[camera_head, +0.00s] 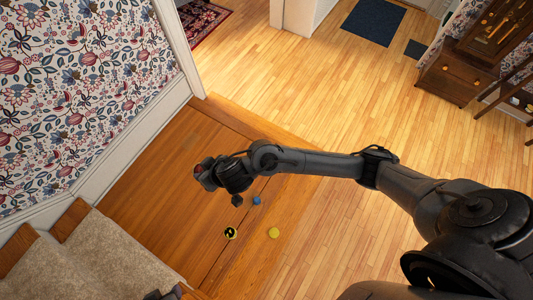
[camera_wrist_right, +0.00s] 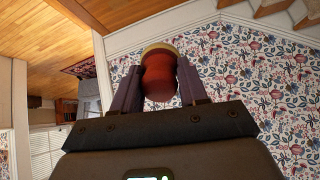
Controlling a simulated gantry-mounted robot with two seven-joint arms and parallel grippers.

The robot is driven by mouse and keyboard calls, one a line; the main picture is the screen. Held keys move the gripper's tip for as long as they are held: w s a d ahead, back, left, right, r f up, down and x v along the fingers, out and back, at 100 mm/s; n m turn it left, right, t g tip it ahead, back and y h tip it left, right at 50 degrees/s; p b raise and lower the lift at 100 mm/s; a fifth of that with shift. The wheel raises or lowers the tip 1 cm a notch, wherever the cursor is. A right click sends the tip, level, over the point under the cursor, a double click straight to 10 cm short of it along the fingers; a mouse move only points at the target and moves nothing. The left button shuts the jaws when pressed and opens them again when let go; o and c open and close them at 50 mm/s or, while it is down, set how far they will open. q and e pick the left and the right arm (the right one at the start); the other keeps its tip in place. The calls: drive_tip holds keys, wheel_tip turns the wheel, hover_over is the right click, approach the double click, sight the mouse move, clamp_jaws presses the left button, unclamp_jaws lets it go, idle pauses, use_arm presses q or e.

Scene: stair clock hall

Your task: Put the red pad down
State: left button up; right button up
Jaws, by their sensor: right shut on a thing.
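The red pad (camera_wrist_right: 158,80) is a rounded red piece with a yellowish rim at its far end. In the right wrist view it sits between the two fingers of my right gripper (camera_wrist_right: 155,85), which is shut on it. The height above the floor is hard to tell. A dark shape at the bottom edge of the head view may be the tip of my left gripper (camera_head: 160,295); its fingers cannot be made out.
A blue piece (camera_head: 257,201), a black-and-yellow disc (camera_head: 231,233) and a yellow disc (camera_head: 274,232) lie on the landing near my right gripper. Carpeted stairs (camera_head: 95,255) are at lower left and a papered wall (camera_head: 75,95) at left. The landing's left part is bare.

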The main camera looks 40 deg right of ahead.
drive_tip(key=s+d+f+n+b, duration=0.1)
drive_tip(key=s+d+f+b, duration=0.1)
drive_tip(key=d+f+b, duration=1.4)
drive_tip(key=s+d+f+y+b, duration=0.15)
drive_tip(key=d+f+b, duration=0.55)
drive_tip(key=f+b, duration=1.6)
drive_tip(key=s+d+f+n+b, duration=0.15)
drive_tip(key=d+f+b, duration=1.05)
drive_tip(key=f, duration=1.5)
drive_tip(key=shift+g, duration=0.4)
drive_tip(key=w+a+f+b, duration=0.1)
drive_tip(key=w+f+b, duration=0.1)
drive_tip(key=w+a+f+b, duration=0.2)
drive_tip(key=w, duration=0.1)
drive_tip(key=w+a+f+b, duration=0.1)
drive_tip(key=w+f+b, duration=0.1)
drive_tip(key=w, duration=0.1)
drive_tip(key=shift+w+a+f+b, duration=0.15)
drive_tip(key=shift+a+f+b, duration=0.1)
drive_tip(key=shift+a+b, duration=0.1)
drive_tip(key=shift+w+a+f+b, duration=0.2)
drive_tip(key=shift+w+f+b, duration=0.15)
drive_tip(key=shift+w, duration=0.25)
wheel_tip(320, 180, down, 4)
drive_tip(key=b, duration=0.3)
drive_tip(key=shift+r, duration=0.1)
